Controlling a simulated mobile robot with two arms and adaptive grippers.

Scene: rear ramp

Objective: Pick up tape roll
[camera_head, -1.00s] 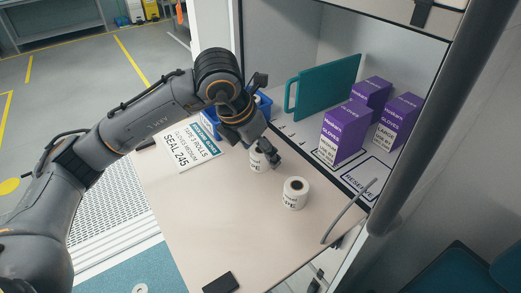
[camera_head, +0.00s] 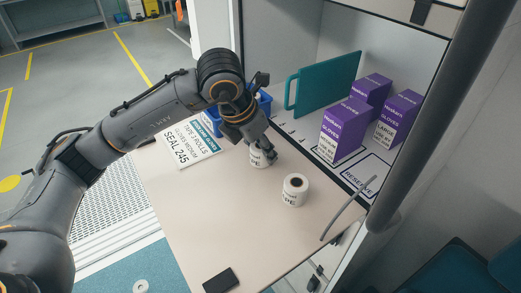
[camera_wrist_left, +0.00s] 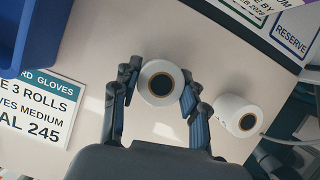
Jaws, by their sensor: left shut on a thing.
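A white tape roll (camera_head: 257,158) stands on the beige table under my left gripper (camera_head: 262,150). In the left wrist view this roll (camera_wrist_left: 160,84) sits between the two fingers of my left gripper (camera_wrist_left: 160,92), which is shut on it. I cannot tell whether the roll is lifted off the table. A second white tape roll (camera_head: 295,189) stands upright to the right, apart from the gripper. It also shows at the right in the left wrist view (camera_wrist_left: 238,115). My right gripper is not in view.
A blue bin (camera_head: 263,103) stands behind my left gripper, and a printed sign (camera_head: 187,144) lies left. Purple glove boxes (camera_head: 343,131) and a teal board (camera_head: 328,82) stand on the shelf. A grey bar (camera_head: 347,208) juts near the right edge. The table's front is mostly clear, with a dark object (camera_head: 220,281).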

